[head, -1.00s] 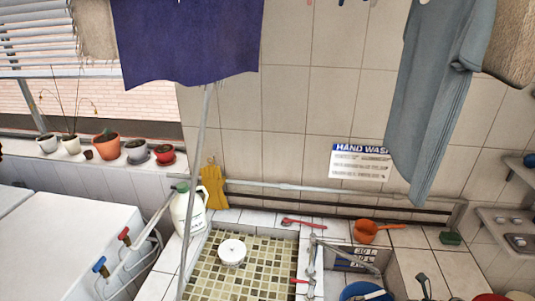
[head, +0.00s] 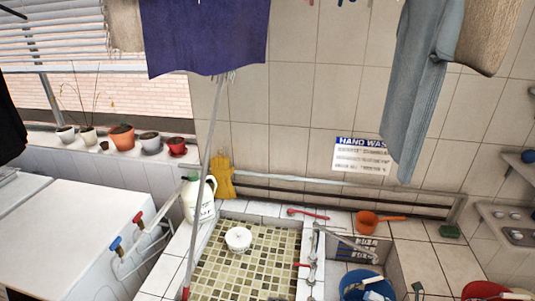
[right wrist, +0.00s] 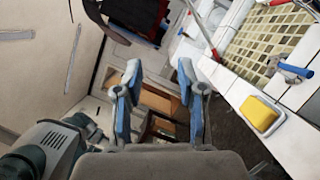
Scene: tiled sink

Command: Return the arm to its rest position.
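My right gripper (right wrist: 158,68) shows in the right wrist view. Its two blue-padded fingers stand apart with nothing between them. They hang over a gap away from the counter, with dim floor and brownish shapes beyond. In the head view, a small dark shape shows at the bottom edge right of the blue basin; I cannot tell whether it is part of my right gripper. My left gripper is in neither view.
The tiled sink (head: 208,284) holds a white round container (head: 238,240). A white jug (head: 198,203) stands by its corner. A blue basin (head: 352,291) and orange pan (head: 367,222) are to the right. A yellow sponge (right wrist: 260,113) lies on the counter. Clothes hang above.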

